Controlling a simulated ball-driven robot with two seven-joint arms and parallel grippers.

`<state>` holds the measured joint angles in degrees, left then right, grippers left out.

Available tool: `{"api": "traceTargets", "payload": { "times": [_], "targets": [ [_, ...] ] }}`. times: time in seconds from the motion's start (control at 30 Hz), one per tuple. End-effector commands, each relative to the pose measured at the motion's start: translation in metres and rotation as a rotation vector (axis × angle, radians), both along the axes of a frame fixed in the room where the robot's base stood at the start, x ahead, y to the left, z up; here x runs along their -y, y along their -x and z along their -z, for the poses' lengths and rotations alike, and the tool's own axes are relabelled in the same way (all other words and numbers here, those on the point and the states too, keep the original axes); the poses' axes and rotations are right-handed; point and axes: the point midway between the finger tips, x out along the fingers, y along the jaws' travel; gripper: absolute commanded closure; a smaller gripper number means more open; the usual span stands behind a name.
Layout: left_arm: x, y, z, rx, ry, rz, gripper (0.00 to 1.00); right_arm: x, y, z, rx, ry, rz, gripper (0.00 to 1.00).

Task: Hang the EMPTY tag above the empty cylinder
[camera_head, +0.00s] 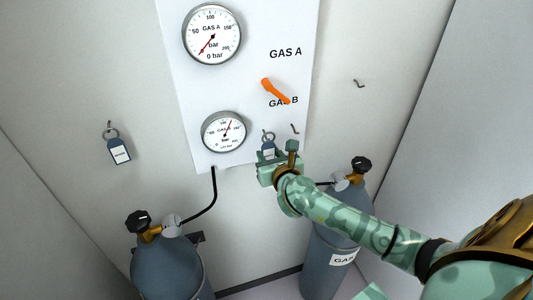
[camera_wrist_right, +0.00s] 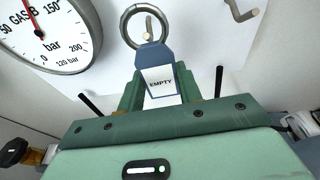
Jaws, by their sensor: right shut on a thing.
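My right gripper (camera_head: 268,160) is shut on the EMPTY tag (camera_wrist_right: 160,82), in front of the lower edge of the white panel. The tag is blue with a white label and hangs from a metal ring (camera_wrist_right: 146,24). A small hook shows inside the ring; I cannot tell whether the ring rests on it. Another panel hook (camera_head: 294,128) to the right is bare. A grey cylinder (camera_head: 165,268) stands at lower left, another (camera_head: 322,250) at lower right behind my arm. The GAS A gauge (camera_head: 211,34) needle points near 0; the lower gauge (camera_head: 223,132) reads above 100. My left gripper is out of view.
A blue tag (camera_head: 119,151) hangs on a hook on the left wall. A bare hook (camera_head: 358,83) is on the wall right of the panel. An orange lever (camera_head: 275,90) sits on the panel (camera_head: 245,70) above my right gripper. A black hose (camera_head: 213,195) runs to the left cylinder.

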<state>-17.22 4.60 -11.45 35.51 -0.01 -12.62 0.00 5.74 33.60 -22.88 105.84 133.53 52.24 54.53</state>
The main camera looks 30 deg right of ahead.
Motion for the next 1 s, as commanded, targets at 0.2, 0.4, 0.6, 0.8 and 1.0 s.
{"api": "traceTargets", "payload": {
  "times": [0.2, 0.4, 0.6, 0.8, 1.0],
  "targets": [
    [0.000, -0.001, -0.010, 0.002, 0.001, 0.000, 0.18, -0.003, 0.013, -0.005, -0.002, -0.001, 0.001, 1.00],
    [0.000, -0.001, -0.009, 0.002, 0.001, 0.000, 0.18, -0.003, 0.013, -0.003, -0.002, 0.000, 0.001, 1.00],
    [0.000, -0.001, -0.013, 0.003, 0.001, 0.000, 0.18, -0.006, 0.024, -0.003, -0.005, -0.002, 0.000, 1.00],
    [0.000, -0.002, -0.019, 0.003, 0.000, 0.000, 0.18, -0.010, 0.043, -0.004, -0.004, -0.002, 0.000, 1.00],
    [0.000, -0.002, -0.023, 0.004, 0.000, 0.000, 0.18, -0.014, 0.061, -0.003, -0.005, -0.001, 0.000, 1.00]
  ]
}}
